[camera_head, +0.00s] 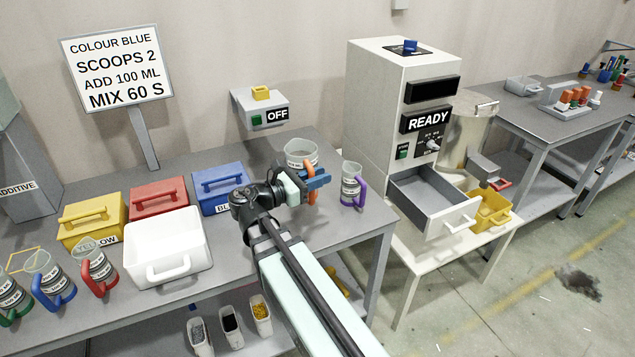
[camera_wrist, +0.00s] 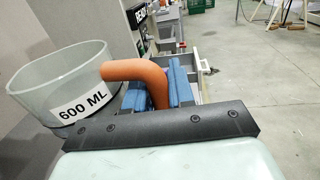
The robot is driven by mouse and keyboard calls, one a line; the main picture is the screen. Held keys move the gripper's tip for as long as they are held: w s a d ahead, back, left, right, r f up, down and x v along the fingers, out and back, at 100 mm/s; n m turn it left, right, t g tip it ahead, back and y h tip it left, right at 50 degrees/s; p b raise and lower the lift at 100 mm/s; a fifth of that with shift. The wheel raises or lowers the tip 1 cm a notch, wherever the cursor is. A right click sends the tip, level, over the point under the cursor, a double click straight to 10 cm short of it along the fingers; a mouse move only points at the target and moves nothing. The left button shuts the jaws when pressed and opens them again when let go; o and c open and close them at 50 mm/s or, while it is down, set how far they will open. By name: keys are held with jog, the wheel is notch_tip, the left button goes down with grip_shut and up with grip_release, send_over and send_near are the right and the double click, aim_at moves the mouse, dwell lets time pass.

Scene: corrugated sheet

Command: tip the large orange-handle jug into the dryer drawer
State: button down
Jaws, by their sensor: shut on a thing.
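The large jug (camera_head: 299,149) with an orange handle (camera_head: 311,190) is over the grey bench, partly hidden behind my gripper (camera_head: 318,182). In the wrist view the clear jug (camera_wrist: 62,75) bears a "600 ML" label, and its orange handle (camera_wrist: 140,70) sits between the blue fingers of my gripper (camera_wrist: 160,90). The gripper is shut on the handle. The jug looks about upright. I cannot tell whether its base touches the bench or what it holds. The dryer (camera_head: 385,105) shows "READY", and its grey drawer (camera_head: 465,216) is pulled out, right of the jug.
A purple-handled jug (camera_head: 350,186) stands between my gripper and the dryer. Blue (camera_head: 220,185), red (camera_head: 160,203) and yellow (camera_head: 90,222) lidded boxes and a white tub (camera_head: 168,268) stand at left. A yellow bin (camera_head: 492,212) is beside the drawer.

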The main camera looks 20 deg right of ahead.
aim_at(290, 145)
notch_tip(290, 145, up, 7)
dwell(0.8)
jog(key=shift+r, duration=0.1)
jog(key=w+a+n+t+y, duration=0.1)
jog(key=w+n+t, duration=0.1)
jog(key=w+t, duration=0.1)
jog(key=w+a+n+t+y, duration=0.1)
jog(key=w+n+t, duration=0.1)
jog(key=w+t, duration=0.1)
jog(key=w+a+n+t+y, duration=0.1)
jog(key=w+n+t, duration=0.1)
jog(key=w, duration=0.3)
jog(key=shift+t+y, duration=0.4)
jog(key=shift+t, duration=0.2)
jog(key=w+a+n+t+y, duration=0.7)
jog(key=w+a+n+y, duration=0.2)
jog(key=y, duration=0.4)
jog(key=shift+a+f+n, duration=0.25)
jog(key=shift+a+n, duration=0.35)
jog(key=shift+a, duration=0.4)
jog(key=shift+w+y, duration=0.1)
jog(key=shift+y, duration=0.2)
jog(key=shift+r, duration=0.1)
